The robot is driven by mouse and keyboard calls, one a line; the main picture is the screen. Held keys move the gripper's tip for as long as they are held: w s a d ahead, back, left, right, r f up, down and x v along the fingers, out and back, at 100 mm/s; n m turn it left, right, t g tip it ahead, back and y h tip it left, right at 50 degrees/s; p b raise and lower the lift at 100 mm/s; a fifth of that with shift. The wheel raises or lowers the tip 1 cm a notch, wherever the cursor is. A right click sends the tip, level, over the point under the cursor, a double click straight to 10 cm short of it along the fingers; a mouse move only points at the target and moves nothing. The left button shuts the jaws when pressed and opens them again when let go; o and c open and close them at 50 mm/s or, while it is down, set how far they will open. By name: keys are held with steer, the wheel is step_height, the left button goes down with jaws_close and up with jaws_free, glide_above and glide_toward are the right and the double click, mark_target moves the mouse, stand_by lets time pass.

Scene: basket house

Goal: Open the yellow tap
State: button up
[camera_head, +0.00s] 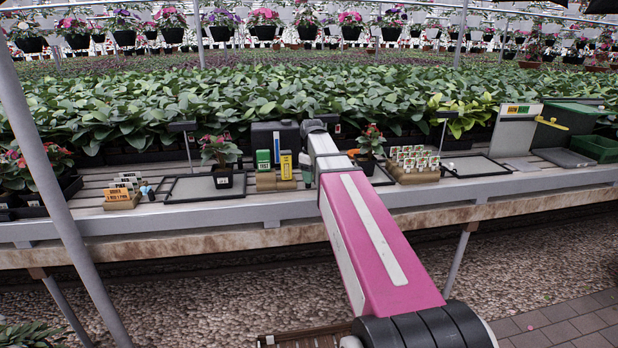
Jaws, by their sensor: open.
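A yellow lever-like piece (552,124), which looks like the yellow tap, sticks out at the right end of the bench, in front of a dark green container (578,113). It slants down to the right. Its fitting is too small to make out. My arm reaches up from the bottom right to the middle of the bench, well to the left of the yellow piece. The fingers of my gripper cannot be made out; the arm hides that area.
The slatted bench (225,215) runs across the view. A grey panel (515,130) stands left of the yellow piece; a green crate (597,148) stands right of it. Potted flowers (219,150), label blocks (415,160) and black trays (475,165) line the bench. Plants fill the back.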

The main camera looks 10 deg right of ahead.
steer(key=shift+w+d, duration=0.1)
stand_by(0.6)
steer(key=shift+w+d, duration=2.65)
steer(key=shift+s+a, duration=0.25)
steer(key=shift+r, duration=0.1)
step_height(320, 180, up, 7)
